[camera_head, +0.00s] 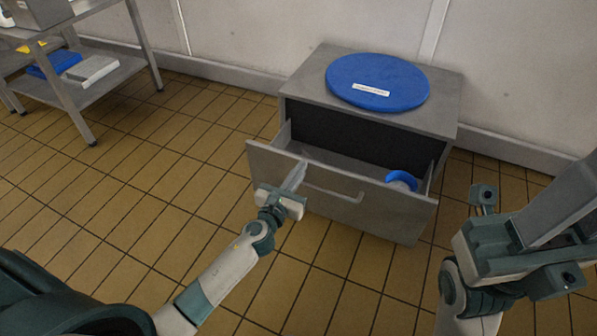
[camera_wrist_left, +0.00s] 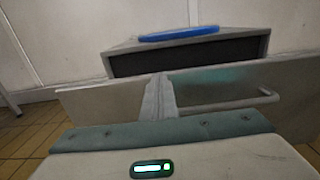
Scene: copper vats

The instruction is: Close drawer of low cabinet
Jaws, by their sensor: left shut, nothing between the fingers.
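The low grey cabinet (camera_head: 450,100) stands against the wall, and its drawer (camera_head: 410,208) is pulled out. The drawer front has a bar handle (camera_head: 335,193), which also shows in the left wrist view (camera_wrist_left: 235,104). My left gripper (camera_head: 298,170) is shut and empty at the drawer front, left of the handle. In the left wrist view its fingers (camera_wrist_left: 159,92) overlap the front panel (camera_wrist_left: 100,103); I cannot tell whether they touch it. My right gripper (camera_head: 545,225) is at the right, apart from the drawer; its finger opening is unclear.
A blue round lid (camera_head: 375,80) with a white label lies on the cabinet top. A blue and white object (camera_head: 401,180) is inside the drawer. A metal shelf table (camera_head: 115,75) stands at the upper left. The tiled floor (camera_head: 130,190) left of the cabinet is clear.

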